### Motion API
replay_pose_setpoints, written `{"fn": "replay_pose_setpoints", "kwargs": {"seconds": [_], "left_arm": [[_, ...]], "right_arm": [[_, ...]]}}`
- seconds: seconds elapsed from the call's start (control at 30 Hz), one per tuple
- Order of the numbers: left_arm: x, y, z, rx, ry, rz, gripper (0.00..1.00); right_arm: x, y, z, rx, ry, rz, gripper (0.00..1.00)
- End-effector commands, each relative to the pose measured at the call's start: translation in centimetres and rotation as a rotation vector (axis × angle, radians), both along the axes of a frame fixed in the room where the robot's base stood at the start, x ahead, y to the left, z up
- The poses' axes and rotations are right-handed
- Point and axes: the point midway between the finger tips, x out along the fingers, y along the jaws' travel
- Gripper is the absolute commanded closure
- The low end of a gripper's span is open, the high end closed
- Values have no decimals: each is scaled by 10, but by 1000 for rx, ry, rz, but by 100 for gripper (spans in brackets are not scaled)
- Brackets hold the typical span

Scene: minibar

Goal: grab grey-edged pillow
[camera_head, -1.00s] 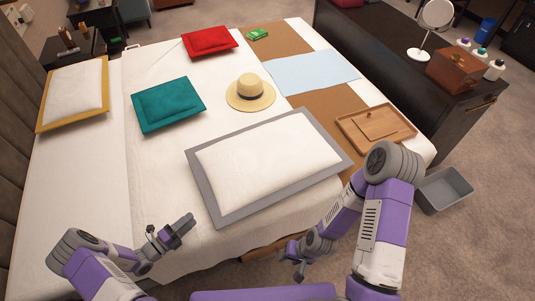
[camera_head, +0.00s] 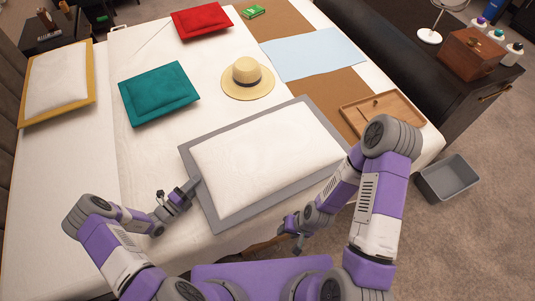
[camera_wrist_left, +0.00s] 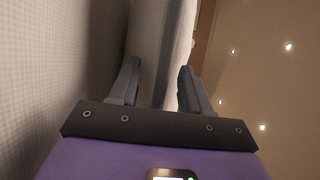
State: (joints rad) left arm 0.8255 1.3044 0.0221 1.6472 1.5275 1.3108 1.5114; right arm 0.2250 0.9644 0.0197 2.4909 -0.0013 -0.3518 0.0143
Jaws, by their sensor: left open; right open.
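The grey-edged pillow (camera_head: 265,160) is white with a flat grey border and lies on the bed near its front edge. My left gripper (camera_head: 190,188) is open at the pillow's left border, near its front left corner. In the left wrist view the pillow's edge (camera_wrist_left: 160,50) runs between the two open fingers (camera_wrist_left: 157,88). Whether either finger touches it, I cannot tell. My right gripper (camera_head: 295,240) is open and empty, low in front of the bed's front edge, apart from the pillow.
A teal pillow (camera_head: 158,93), a straw hat (camera_head: 247,78) and a red pillow (camera_head: 202,20) lie behind. A yellow-edged pillow (camera_head: 58,80) is at the far left. A wooden tray (camera_head: 382,112) lies right of the grey-edged pillow. A grey bin (camera_head: 448,178) stands on the floor.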

Motion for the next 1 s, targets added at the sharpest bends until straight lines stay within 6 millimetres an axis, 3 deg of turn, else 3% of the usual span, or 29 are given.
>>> {"fn": "replay_pose_setpoints", "kwargs": {"seconds": [0.33, 0.6, 0.67, 1.0], "left_arm": [[7, -7, 1, 0, 0, 0, 52], [7, -7, 1, 0, 0, 0, 93], [7, -7, 1, 0, 0, 0, 100], [7, -8, 3, -7, -4, -1, 100]], "right_arm": [[0, 0, -1, 0, 0, 0, 57], [0, 0, -1, 0, 0, 0, 57], [0, 0, -1, 0, 0, 0, 57], [0, 0, -1, 0, 0, 0, 57]]}}
